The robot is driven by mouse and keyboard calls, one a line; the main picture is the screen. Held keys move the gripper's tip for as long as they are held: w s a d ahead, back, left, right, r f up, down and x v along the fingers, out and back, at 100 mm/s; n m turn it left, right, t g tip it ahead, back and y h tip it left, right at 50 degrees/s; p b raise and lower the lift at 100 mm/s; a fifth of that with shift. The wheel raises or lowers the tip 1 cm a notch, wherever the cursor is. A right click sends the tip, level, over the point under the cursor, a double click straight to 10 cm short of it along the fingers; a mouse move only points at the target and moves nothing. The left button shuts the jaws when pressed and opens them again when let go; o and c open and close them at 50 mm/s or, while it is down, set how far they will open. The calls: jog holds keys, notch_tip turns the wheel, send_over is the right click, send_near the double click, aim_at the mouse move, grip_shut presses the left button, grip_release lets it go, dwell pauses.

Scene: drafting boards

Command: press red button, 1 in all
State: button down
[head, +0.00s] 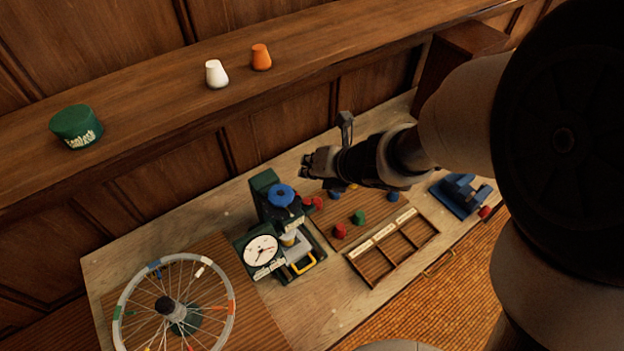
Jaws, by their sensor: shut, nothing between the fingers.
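My gripper (306,165) is shut and empty. It is in the air above the back of the table, up and right of a green machine (262,184) with a blue round knob (281,195) and a white dial (261,251). Small red round parts (317,202) show just right of the knob; I cannot tell whether one is a button. A red piece (340,231) lies on the brown board. Another red part (484,211) is at the front end of a blue device (459,195) on the right. My gripper touches none of these.
A wooden divided tray (369,273) and green (358,217) and blue (393,197) pieces lie right of the machine. A spoked wheel (123,304) stands at front left. A ledge behind holds a green tin (76,127), a white cup (216,75) and an orange cup (261,58).

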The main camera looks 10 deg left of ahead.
aim_at(310, 201)
notch_tip(310, 201, down, 8)
jog(key=b, duration=0.7)
dwell(1.0)
jog(key=shift+f+b, duration=0.35)
jog(key=shift+b, duration=0.1)
dwell(0.3)
jog(key=shift+s+d+f+b, duration=0.15)
jog(key=shift+s+f+b, duration=0.05)
jog(key=shift+f+b, duration=0.25)
jog(key=shift+s+d+f+b, duration=0.2)
jog(key=shift+f+b, duration=0.1)
jog(key=shift+f, duration=0.1)
dwell(0.7)
jog(key=shift+a+r, duration=0.1)
jog(key=shift+w+a+r+p, duration=0.15)
jog(key=shift+a+r+p, duration=0.05)
jog(key=shift+r+p, duration=0.2)
jog(key=shift+r, duration=0.1)
